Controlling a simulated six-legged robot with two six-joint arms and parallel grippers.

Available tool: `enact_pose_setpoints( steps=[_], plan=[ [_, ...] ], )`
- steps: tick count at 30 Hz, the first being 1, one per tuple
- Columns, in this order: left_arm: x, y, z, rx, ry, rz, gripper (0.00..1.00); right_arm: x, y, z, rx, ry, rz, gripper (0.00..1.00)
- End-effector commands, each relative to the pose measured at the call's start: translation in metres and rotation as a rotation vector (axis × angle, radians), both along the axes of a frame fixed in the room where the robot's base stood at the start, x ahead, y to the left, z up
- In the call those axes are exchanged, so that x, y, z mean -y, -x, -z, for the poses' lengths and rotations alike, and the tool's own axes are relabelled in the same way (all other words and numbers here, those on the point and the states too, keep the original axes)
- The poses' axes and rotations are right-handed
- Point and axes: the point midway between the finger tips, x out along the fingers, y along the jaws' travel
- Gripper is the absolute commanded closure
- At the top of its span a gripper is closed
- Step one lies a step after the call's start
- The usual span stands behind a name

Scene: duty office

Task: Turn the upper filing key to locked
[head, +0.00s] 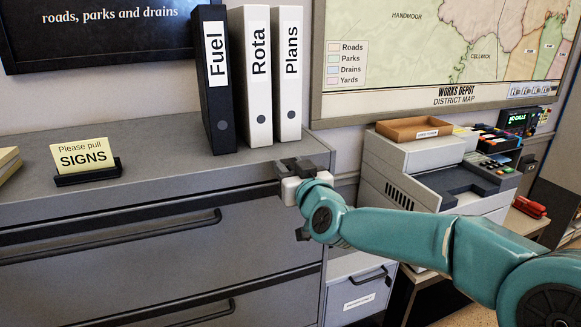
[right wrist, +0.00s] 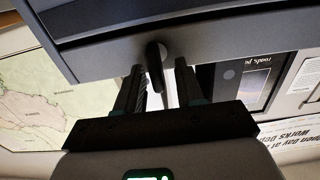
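The upper filing key (right wrist: 155,62) is a dark key on the face of the grey filing cabinet (head: 140,190). In the right wrist view it lies between the two fingers of my right gripper (right wrist: 157,80), with a gap on each side. I cannot see a lock marking. In the head view my right gripper (head: 297,165) is at the cabinet's upper right front corner and hides the key. My right gripper is open around the key. My left gripper is not in view.
Fuel (head: 215,130), Rota (head: 259,125) and Plans (head: 290,120) binders stand on the cabinet, close behind my right gripper. A yellow sign (head: 84,153) stands at left. A grey printer (head: 430,160) stands beyond the cabinet at right. Drawer handles (head: 120,238) stick out below.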

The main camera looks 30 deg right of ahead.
Motion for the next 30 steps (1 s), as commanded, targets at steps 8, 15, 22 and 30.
enact_pose_setpoints(
  steps=[8,15,22,30],
  plan=[
    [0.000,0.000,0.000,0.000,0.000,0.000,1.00,0.000,0.000,0.000,0.000,0.000,0.000,1.00],
    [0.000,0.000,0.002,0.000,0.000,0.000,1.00,0.000,0.000,0.001,0.003,-0.012,0.000,1.00],
    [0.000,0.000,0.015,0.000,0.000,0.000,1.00,0.002,0.001,0.004,0.024,-0.098,0.000,1.00],
    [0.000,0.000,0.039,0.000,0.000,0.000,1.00,0.005,0.002,0.007,0.074,-0.312,-0.001,1.00]
  ],
)
